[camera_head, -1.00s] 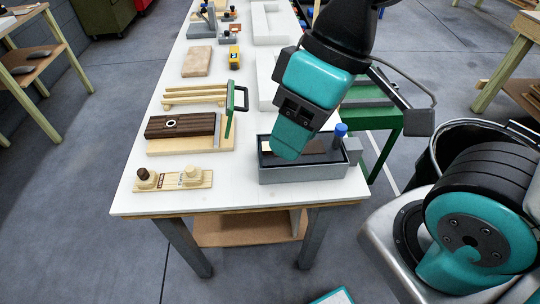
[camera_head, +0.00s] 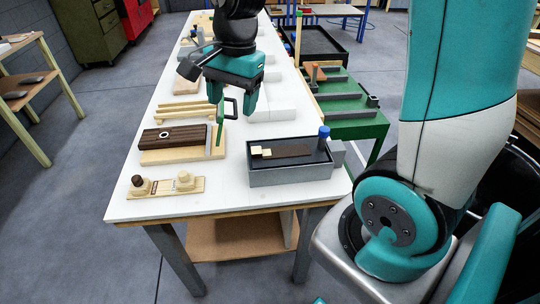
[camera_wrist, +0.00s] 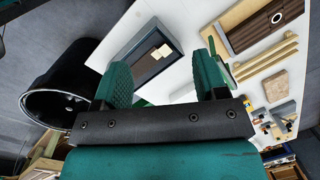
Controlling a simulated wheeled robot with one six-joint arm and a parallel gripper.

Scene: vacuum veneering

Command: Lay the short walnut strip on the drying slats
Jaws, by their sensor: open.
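A dark brown strip (camera_head: 292,151), which looks like walnut, lies flat in the grey tray (camera_head: 290,177) at the table's right front. Two small pale blocks (camera_head: 262,152) sit at its left end; pale blocks also show in the tray in the wrist view (camera_wrist: 161,51). The drying slats (camera_head: 183,110) are pale wooden bars at the left of the table, bare in view; they also show in the wrist view (camera_wrist: 268,60). My gripper (camera_head: 232,104) is open and empty, above the table behind the tray and right of the slats. Its jaws show apart in the wrist view (camera_wrist: 165,72).
A dark board with a ring (camera_head: 172,138) lies on a pale base, with a green-handled clamp (camera_head: 220,130) beside it. White blocks (camera_head: 270,113) stand behind the tray. A green bench (camera_head: 345,120) adjoins the right.

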